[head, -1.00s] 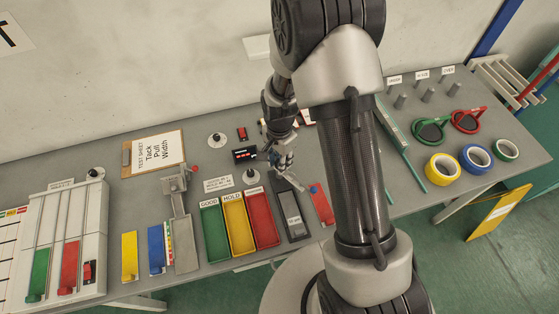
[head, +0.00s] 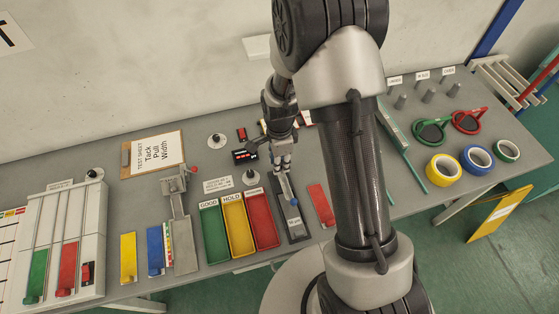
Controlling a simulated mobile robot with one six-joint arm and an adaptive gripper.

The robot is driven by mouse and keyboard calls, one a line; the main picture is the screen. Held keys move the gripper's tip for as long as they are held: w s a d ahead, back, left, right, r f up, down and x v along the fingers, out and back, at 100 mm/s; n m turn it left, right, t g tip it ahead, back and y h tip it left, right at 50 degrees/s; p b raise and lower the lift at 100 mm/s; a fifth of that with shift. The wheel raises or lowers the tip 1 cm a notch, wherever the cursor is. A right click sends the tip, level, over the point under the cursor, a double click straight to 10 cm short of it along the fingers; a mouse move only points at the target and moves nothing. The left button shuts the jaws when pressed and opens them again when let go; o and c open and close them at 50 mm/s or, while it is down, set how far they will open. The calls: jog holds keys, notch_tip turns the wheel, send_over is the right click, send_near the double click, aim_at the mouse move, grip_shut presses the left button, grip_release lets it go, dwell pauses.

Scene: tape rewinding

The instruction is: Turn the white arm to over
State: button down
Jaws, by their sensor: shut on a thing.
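My gripper (head: 285,168) is shut on a slim grey piece with a blue end (head: 294,201). It holds this piece over the dark grey tray (head: 297,232), right of the red bin. Whether the piece touches the tray is unclear. I cannot pick out a white arm with certainty; my own arm covers much of the middle. The small sign (head: 448,71) at the back right appears to read OVER, and a grey peg (head: 453,90) stands in front of it.
Green (head: 213,243), yellow (head: 237,238) and red (head: 263,219) bins stand left of the dark tray. A red strip (head: 321,204) lies to its right. A yellow tape roll (head: 443,169) and other rolls lie at the right. A clipboard (head: 153,153) lies at the back left.

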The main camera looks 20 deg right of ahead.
jog(key=c, duration=1.6)
grip_release()
jog(key=shift+c, duration=0.2)
notch_tip(320, 180, up, 12)
jog(key=s+r+n+t+b, duration=0.2)
jog(key=s+r+n, duration=0.6)
jog(key=r, duration=0.3)
jog(key=s+r+n+t+b, duration=0.2)
jog(key=s+n+b, duration=0.1)
jog(key=s+n, duration=0.7)
jog(key=s, duration=0.3)
jog(key=shift+s+r+t, duration=0.3)
